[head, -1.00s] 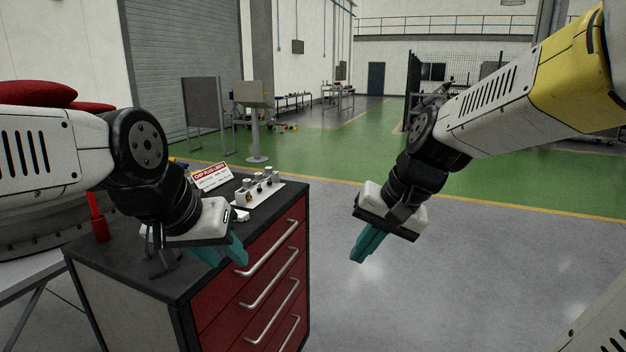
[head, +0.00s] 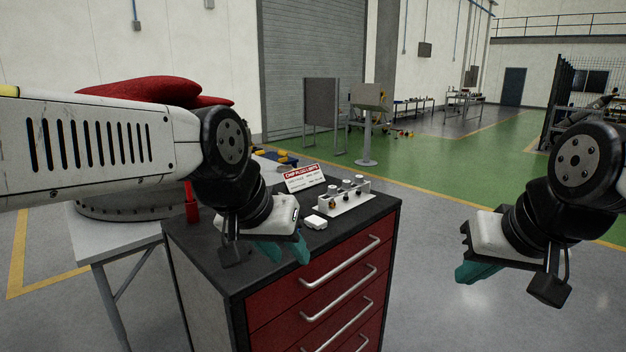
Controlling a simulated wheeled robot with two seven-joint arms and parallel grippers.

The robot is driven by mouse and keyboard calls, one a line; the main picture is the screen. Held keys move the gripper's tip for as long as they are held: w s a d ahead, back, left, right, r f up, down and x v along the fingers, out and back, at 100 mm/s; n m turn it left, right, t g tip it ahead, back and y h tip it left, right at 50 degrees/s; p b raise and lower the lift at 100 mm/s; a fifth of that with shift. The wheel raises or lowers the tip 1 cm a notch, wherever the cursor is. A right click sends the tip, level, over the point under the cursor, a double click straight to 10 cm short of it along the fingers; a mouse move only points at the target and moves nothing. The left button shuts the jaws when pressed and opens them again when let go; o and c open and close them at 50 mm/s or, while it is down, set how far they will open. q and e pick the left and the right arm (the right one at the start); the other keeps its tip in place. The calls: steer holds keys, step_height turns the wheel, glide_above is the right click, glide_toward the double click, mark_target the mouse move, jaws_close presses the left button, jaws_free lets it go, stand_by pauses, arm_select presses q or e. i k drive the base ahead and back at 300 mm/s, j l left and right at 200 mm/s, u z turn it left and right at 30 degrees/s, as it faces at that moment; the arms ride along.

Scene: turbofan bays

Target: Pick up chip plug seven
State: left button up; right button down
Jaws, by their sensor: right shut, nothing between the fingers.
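A light rack (head: 352,204) with several small plugs stands on the dark top of a red drawer cabinet (head: 290,300). The plugs have pale caps, and some show dark or orange parts. I cannot read any number on them, so I cannot tell which is chip plug seven. My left gripper (head: 285,252) is over the cabinet top, left of and nearer than the rack. Its teal fingers are apart, with nothing seen between them. My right gripper (head: 475,272) is shut and empty, off to the right of the cabinet above the grey floor.
A sign with a red header (head: 304,178) stands behind the rack. A small white block (head: 315,222) lies between the rack and my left gripper. A red upright object (head: 191,205) stands at the cabinet's left. Open floor lies right of the cabinet.

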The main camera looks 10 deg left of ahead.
mark_target(359, 179)
steer(key=i+l+u, duration=0.15)
steer(key=l+u, duration=0.15)
steer(key=i+l+u, duration=0.15)
steer(key=l+u, duration=0.15)
steer(key=l, duration=0.15)
steer(key=l+u, duration=0.3)
steer(key=i+l, duration=0.05)
steer(key=l, duration=0.05)
